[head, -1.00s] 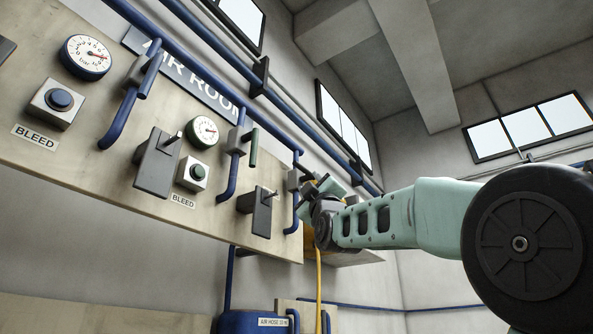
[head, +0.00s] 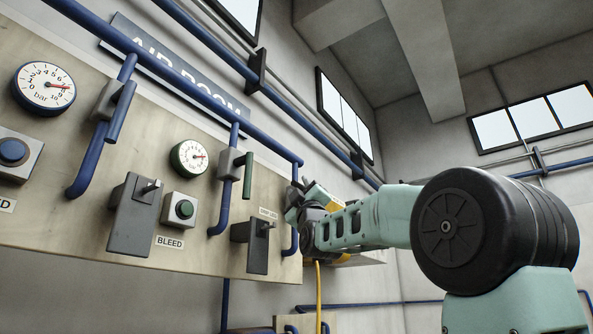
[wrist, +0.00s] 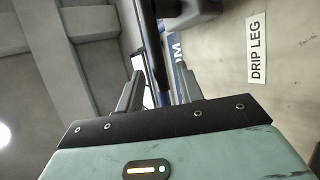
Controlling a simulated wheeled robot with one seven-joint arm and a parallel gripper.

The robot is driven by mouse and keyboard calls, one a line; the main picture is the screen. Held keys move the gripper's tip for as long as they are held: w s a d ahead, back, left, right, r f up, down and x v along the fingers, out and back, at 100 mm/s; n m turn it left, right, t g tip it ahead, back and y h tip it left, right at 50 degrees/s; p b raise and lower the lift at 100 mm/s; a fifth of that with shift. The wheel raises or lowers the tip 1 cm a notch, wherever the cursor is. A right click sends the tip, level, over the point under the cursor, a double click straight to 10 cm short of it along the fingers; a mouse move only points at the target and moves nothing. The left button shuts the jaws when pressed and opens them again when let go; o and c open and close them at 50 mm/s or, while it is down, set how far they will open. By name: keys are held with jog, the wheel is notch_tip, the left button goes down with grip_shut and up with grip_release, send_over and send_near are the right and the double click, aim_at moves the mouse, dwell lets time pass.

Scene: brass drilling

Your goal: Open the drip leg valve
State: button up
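The drip leg valve's dark lever (wrist: 151,45) runs down from the top of the wrist view, beside a dark grey body (wrist: 192,14). A white DRIP LEG label (wrist: 256,49) is on the board to its right. My gripper (wrist: 158,83) is open, with one finger on each side of the lever; I cannot tell whether either touches it. In the head view my gripper (head: 299,195) is at the board's right end, by the last blue drop pipe (head: 294,240). There it hides most of the valve.
The wooden board (head: 60,215) carries gauges (head: 188,157), a green-handled valve (head: 248,176), a BLEED button (head: 184,209) and dark grey boxes (head: 132,218). A blue pipe (head: 200,85) runs along the top. A yellow hose (head: 318,290) hangs below my gripper.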

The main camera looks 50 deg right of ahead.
aim_at(299, 187)
jog(key=shift+p+x, duration=1.25)
jog(key=shift+x, duration=0.9)
grip_shut()
